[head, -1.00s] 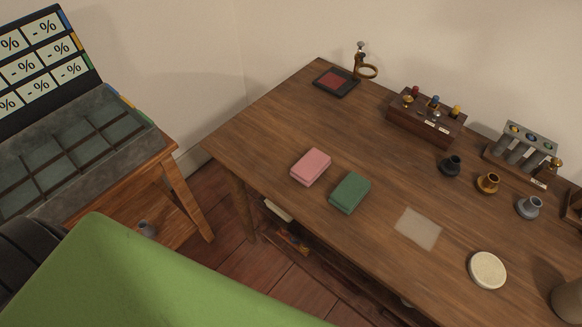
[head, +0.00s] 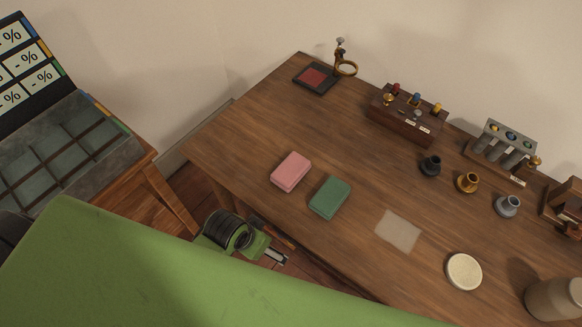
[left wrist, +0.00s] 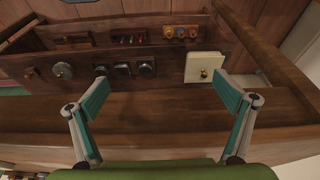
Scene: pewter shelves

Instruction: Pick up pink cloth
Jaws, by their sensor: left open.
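The pink cloth (head: 290,171) is a folded, block-like pad lying flat on the wooden table near its left front edge in the head view. A similar green cloth (head: 330,197) lies just to its right, a small gap apart. My left gripper (head: 275,257) shows beside the table's front edge, below and left of the pink cloth and apart from it. In the left wrist view my left gripper (left wrist: 163,92) is open with its fingers spread wide and nothing between them. The pink cloth does not show in that view. My right gripper is not in view.
The wooden table (head: 240,130) has a front edge close to my left gripper. A pale square sheet (head: 398,230), a round cream disc (head: 464,271) and small pots stand to the right. A wooden rack (head: 408,115) is behind.

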